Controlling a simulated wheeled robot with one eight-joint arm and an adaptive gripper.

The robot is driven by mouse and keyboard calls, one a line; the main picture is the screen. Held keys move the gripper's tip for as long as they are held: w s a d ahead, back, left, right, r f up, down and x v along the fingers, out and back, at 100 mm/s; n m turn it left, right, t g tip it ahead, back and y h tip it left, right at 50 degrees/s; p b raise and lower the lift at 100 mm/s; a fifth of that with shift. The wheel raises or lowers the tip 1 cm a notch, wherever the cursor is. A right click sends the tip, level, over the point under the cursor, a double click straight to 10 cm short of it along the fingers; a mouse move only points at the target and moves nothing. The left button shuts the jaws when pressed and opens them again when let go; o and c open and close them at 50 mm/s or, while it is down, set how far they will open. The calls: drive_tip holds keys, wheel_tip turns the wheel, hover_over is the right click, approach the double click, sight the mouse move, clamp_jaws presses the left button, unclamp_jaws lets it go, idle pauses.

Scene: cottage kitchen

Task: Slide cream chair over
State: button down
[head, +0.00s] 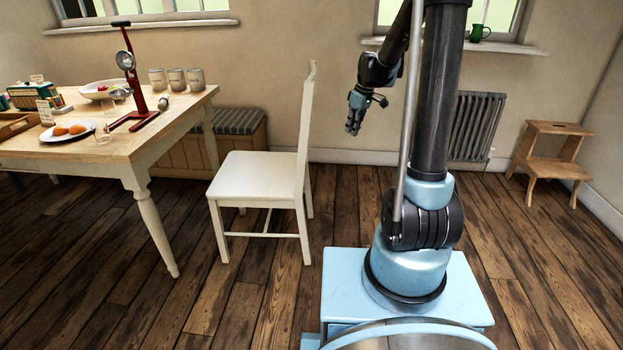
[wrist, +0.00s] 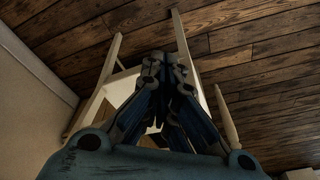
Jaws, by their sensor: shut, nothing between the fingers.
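The cream chair (head: 256,174) stands upright on the wooden floor in the head view, to the right of the table. Its seat points left toward the table and its tall back is on the right. My gripper (head: 353,130) hangs fingers down to the right of the chair back, with a visible gap between them. In the wrist view, my gripper (wrist: 160,62) is shut and empty. Parts of the cream chair (wrist: 228,118) show behind the fingers, which hide much of it.
The wooden table (head: 150,140) holds a red stand (head: 137,92), several cups, a bowl and a plate with orange items. A bench (head: 232,122) with a striped cushion lies behind the chair. A step stool (head: 550,160) stands at the far right. Floor in front of the chair is clear.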

sight(272, 172)
drive_tip(key=w+a+f+n+g+y, duration=0.1)
drive_tip(key=w+a+f+n, duration=0.3)
drive_tip(key=w+f, duration=0.55)
drive_tip(key=w+a+f+n, duration=0.3)
drive_tip(key=w+a+f, duration=0.35)
drive_tip(key=f, duration=0.65)
drive_tip(key=a+f, duration=0.6)
drive_tip(key=f, duration=0.4)
drive_tip(key=shift+w+a+f, duration=0.2)
drive_tip(key=shift+w+f, duration=0.2)
drive_tip(key=a, duration=2)
drive_tip(key=shift+w+a, duration=0.1)
drive_tip(key=shift+w, duration=0.1)
